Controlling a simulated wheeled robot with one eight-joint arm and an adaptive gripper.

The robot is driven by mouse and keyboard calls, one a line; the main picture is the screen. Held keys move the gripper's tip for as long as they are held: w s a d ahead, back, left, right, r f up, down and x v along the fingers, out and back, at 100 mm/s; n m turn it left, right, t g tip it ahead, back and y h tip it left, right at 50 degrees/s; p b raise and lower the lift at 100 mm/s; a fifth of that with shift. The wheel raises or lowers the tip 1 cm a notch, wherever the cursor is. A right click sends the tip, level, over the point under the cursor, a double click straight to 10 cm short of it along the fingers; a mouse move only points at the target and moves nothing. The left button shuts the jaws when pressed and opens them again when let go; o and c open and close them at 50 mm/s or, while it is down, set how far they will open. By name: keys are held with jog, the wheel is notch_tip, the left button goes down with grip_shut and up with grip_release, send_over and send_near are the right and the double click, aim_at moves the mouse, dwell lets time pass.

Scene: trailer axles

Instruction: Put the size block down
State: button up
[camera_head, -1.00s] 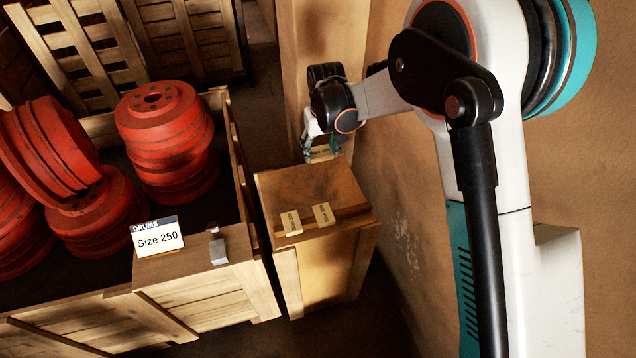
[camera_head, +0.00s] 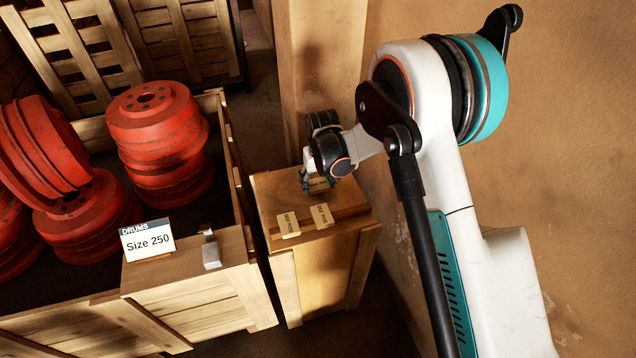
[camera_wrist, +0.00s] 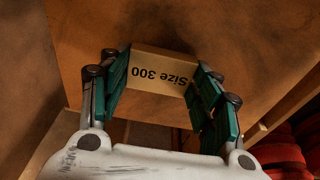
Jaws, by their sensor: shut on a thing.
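My gripper (camera_head: 316,184) is low at the far part of the small wooden crate's top (camera_head: 278,191) in the head view. In the wrist view, the gripper (camera_wrist: 160,82) has its green pads on both sides of a tan size block (camera_wrist: 158,70). The block reads "Size 300", upside down in that picture. Its far end is over the brown wooden surface; I cannot tell whether it touches. Two similar tan blocks, one on the left (camera_head: 288,225) and one on the right (camera_head: 321,216), lie on the crate's near ledge, their print too small to read.
A large open crate (camera_head: 190,268) on the left holds several red drums (camera_head: 155,125). Its rim carries a "Drums Size 250" sign (camera_head: 147,240) and a metal clip (camera_head: 211,250). A tan wall (camera_head: 570,170) stands close on the right. The small crate's middle top is bare.

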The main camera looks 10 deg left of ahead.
aim_at(320, 188)
jog(key=o, duration=1.1)
jog(key=shift+c, duration=0.2)
notch_tip(320, 188, up, 12)
jog(key=s+p, duration=0.1)
jog(key=p, duration=0.2)
jog(key=shift+s+d+p, duration=0.25)
jog(key=shift+d+p, duration=0.15)
jog(key=shift+d, duration=0.05)
